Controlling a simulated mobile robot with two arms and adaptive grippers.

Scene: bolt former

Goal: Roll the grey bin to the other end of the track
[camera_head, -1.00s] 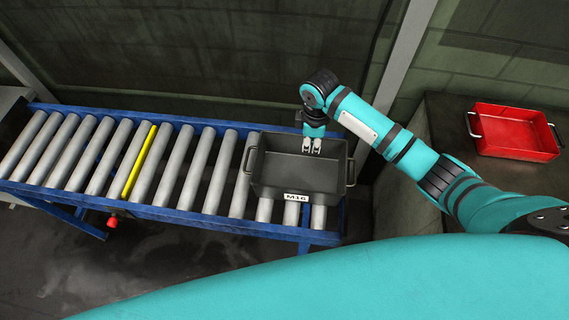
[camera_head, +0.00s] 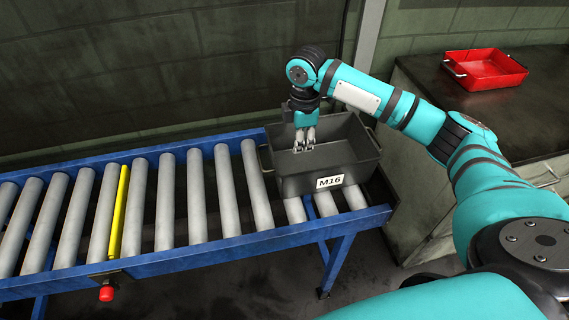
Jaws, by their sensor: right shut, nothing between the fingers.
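The grey bin (camera_head: 326,164), labelled M16, sits upright on the rollers at the right end of the roller track (camera_head: 194,196). It has a wire handle at each end. My right gripper (camera_head: 304,145) points down over the bin's open top, at its left and far part, with fingers shut and nothing held. I cannot tell whether the fingertips are below the rim or touch the bin. The inside of the bin that shows looks empty. My left gripper is out of view.
A red knob (camera_head: 106,293) hangs from the front rail. A red tray (camera_head: 485,69) stands on a dark bench (camera_head: 520,115) at the right. A wall is behind.

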